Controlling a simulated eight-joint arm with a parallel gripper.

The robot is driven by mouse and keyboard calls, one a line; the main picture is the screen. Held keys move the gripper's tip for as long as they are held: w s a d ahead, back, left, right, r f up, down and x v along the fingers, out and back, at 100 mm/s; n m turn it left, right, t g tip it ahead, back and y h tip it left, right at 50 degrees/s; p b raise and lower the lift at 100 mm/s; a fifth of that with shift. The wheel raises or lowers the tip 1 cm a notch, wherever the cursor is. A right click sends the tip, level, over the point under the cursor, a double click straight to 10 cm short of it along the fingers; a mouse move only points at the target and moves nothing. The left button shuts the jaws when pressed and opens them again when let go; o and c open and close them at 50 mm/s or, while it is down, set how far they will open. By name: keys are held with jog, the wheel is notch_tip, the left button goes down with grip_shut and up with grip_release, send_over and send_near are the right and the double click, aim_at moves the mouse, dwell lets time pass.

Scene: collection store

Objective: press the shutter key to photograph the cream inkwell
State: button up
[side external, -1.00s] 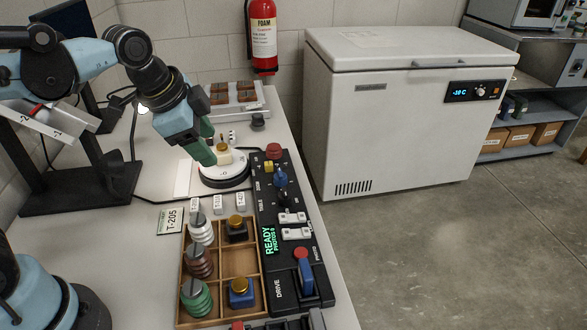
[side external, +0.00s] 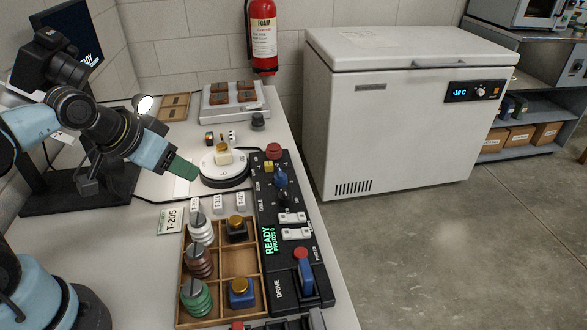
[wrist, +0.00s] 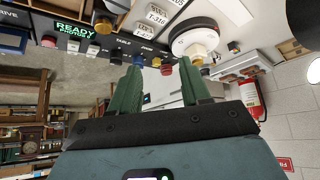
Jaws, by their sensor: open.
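The cream inkwell (side external: 223,157) with a gold-coloured cap stands on the round white turntable (side external: 208,174). It also shows in the wrist view (wrist: 197,50). My gripper (side external: 190,169) is just left of the turntable, with its green fingers pointing right. In the wrist view my gripper (wrist: 160,72) is open with nothing between its fingers. The black control panel (side external: 283,220) runs along the right of the bench. Its display (side external: 269,240) reads READY and PHOTOS, seemingly 0.
A tag marked T-205 (side external: 170,221) lies left. A grey rack (side external: 237,101) stands at the back. A black camera (side external: 52,62) is on a stand at left.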

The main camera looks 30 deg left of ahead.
grip_shut()
dwell(1.4)
